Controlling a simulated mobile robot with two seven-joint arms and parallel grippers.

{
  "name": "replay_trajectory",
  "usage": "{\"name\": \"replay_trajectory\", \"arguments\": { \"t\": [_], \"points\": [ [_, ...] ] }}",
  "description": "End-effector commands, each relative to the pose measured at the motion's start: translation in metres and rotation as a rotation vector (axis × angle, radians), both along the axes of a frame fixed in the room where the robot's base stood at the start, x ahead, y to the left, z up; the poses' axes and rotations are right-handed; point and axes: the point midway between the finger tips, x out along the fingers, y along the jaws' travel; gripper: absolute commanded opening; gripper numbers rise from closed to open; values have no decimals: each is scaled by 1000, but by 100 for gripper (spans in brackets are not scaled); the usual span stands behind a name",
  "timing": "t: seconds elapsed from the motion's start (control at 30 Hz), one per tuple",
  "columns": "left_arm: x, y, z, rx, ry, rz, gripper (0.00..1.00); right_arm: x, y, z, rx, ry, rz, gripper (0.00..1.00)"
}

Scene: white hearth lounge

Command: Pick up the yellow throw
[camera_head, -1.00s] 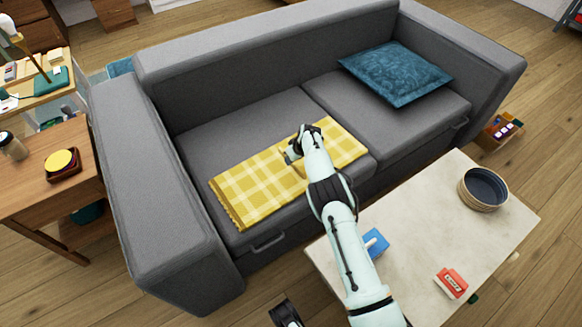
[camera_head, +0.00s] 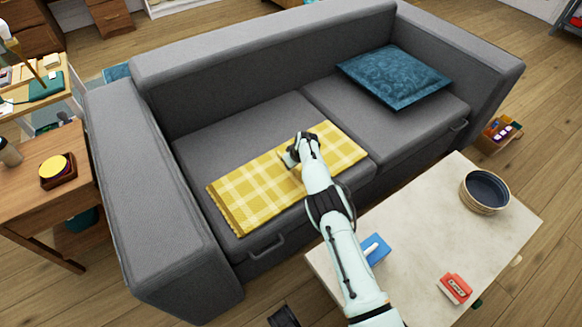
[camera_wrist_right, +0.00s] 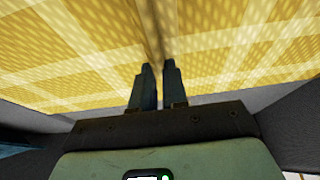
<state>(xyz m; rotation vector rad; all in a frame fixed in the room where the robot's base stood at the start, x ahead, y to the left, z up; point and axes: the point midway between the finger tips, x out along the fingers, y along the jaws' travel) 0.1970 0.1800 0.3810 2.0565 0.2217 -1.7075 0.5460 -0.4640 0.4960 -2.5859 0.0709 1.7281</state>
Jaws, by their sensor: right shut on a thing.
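The yellow throw (camera_head: 258,184) is a plaid, folded strip lying along the front of the grey sofa's seat. It fills the upper part of the right wrist view (camera_wrist_right: 230,50). My right gripper (camera_head: 291,157) reaches over the table to the middle of the throw. In the right wrist view its two fingers (camera_wrist_right: 159,72) are close together with a fold of the throw between their tips. The gripper is shut on the throw, which still lies along the seat. My left gripper is not clearly in view; only a dark part of mine shows at the bottom edge.
The grey sofa (camera_head: 240,118) carries a blue cushion (camera_head: 395,75) at its right. A pale table (camera_head: 415,235) in front holds a bowl (camera_head: 485,192), a red item (camera_head: 455,288) and a blue item (camera_head: 375,249). A wooden side table (camera_head: 35,195) stands at the left.

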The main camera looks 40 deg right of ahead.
Motion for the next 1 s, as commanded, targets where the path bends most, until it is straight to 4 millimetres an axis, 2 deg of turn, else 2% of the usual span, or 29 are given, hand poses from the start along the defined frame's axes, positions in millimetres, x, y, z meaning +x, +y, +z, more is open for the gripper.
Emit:
{"name": "replay_trajectory", "arguments": {
  "t": [0.17,0.27,0.43,0.7,0.83,1.0],
  "points": [
    [5,-1,5,0,-16,-1,100,1,0,14,-1,-5,0,0],
    [11,-2,12,1,-37,-2,100,2,0,30,-1,-7,0,0],
    [16,-5,25,-2,-60,-7,100,2,0,72,-1,-10,0,0],
    [-3,-15,35,-27,-7,-26,100,1,0,147,-2,-8,1,0],
    [-9,-18,38,-34,8,-32,100,1,0,174,-2,-6,1,0],
    [-15,-21,42,-43,25,-38,100,1,-1,194,-2,-5,1,0]
  ]
}}
